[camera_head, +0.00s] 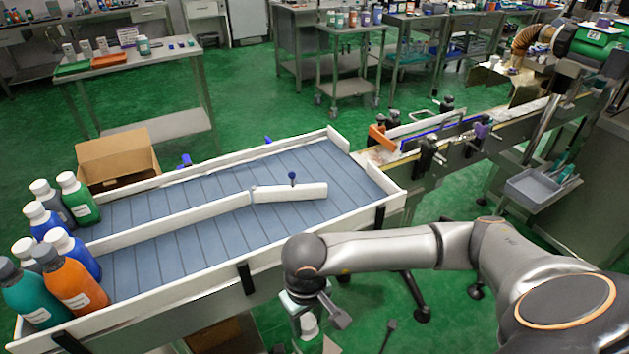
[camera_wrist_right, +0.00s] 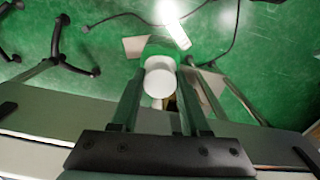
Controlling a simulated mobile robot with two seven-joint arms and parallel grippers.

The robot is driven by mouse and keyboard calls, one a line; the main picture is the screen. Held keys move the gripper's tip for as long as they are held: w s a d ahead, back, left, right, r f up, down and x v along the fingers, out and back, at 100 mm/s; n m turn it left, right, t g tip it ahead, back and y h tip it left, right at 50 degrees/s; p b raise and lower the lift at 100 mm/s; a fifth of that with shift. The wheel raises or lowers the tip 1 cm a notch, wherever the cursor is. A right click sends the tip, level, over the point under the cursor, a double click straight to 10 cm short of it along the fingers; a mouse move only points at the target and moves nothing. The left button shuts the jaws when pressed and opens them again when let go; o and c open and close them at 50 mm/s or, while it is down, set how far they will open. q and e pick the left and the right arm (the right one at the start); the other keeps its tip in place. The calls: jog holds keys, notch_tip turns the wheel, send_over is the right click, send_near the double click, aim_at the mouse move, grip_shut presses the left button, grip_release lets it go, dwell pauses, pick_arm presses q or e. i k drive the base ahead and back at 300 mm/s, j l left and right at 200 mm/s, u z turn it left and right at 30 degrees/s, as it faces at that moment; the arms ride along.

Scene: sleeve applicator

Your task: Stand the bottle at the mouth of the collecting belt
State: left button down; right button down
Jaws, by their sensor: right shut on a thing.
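The bottle has a white cap (camera_wrist_right: 159,78) and, as far as I can tell, a green body (camera_wrist_right: 158,50); in the wrist view it sits between the fingers of my right gripper (camera_wrist_right: 160,92). In the head view my right gripper (camera_head: 318,318) hangs low in front of the belt's near wall, beyond its edge. A white cap (camera_head: 309,326) shows there; the body is hard to tell from the floor. The collecting belt (camera_head: 180,262) is a blue-grey slatted surface with white side walls. My left gripper is in neither view.
Several capped bottles (camera_head: 70,287) crowd the belt's left end. A white divider (camera_head: 160,222) with a flap (camera_head: 290,191) splits the belt lengthwise. A narrow conveyor (camera_head: 425,160) meets its right end. The belt's middle and right are clear. A cardboard box (camera_head: 117,157) stands behind.

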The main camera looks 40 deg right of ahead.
aim_at(337, 172)
jog(key=l, duration=0.45)
jog(key=k+l+u, duration=0.1)
jog(key=l, duration=0.3)
jog(key=k+l, duration=0.15)
jog(key=l, duration=0.3)
jog(key=l+u, duration=0.1)
jog(key=l, duration=0.3)
jog(key=k, duration=0.05)
